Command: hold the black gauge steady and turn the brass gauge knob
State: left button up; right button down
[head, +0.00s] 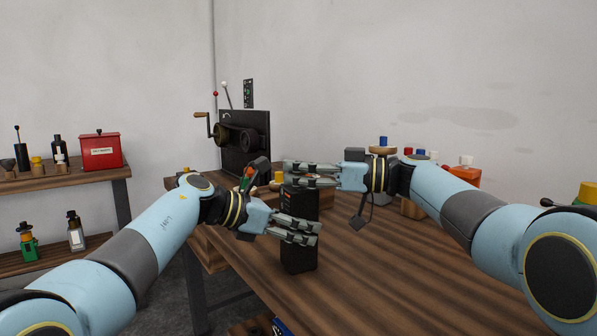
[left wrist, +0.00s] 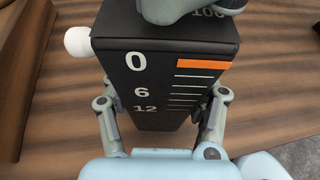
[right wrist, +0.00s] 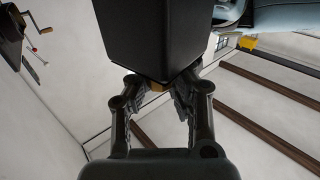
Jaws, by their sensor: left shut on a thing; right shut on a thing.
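The black gauge (head: 298,258) stands upright on the wooden table. My left gripper (head: 297,231) is shut on its body from the left. In the left wrist view the gauge (left wrist: 160,62) shows numbers 0, 6 and 12, white lines and an orange bar near the top; the left fingers lie along both its sides. My right gripper (head: 308,175) is at the gauge's top, shut on the brass gauge knob. In the right wrist view a small piece of the brass knob (right wrist: 157,86) shows between the fingertips, below a large black block. Most of the knob is hidden.
A black machine with a crank (head: 243,140) stands behind the gauge. A red box (head: 100,152) and bottles are on the left shelf. Several small coloured items stand at the back right, behind my right arm. The table's front right is clear.

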pick_arm(q)
jog(key=shift+a, duration=0.15)
pick_arm(e)
jog(key=shift+w+d+f, duration=0.1)
jog(key=shift+d+f, duration=0.15)
jog(key=shift+f, duration=0.05)
jog(key=c, duration=1.4)
grip_release()
jog(key=shift+a, duration=0.1)
jog(key=shift+o, duration=1.4)
jog(key=shift+a+r, duration=0.1)
jog(key=shift+r, duration=0.1)
pick_arm(q)
jog(key=shift+f, duration=0.1)
pick_arm(e)
jog(key=v, duration=1.2)
pick_arm(q)
jog(key=o, duration=1.8)
jog(key=shift+d, duration=0.2)
jog(key=shift+c, duration=0.2)
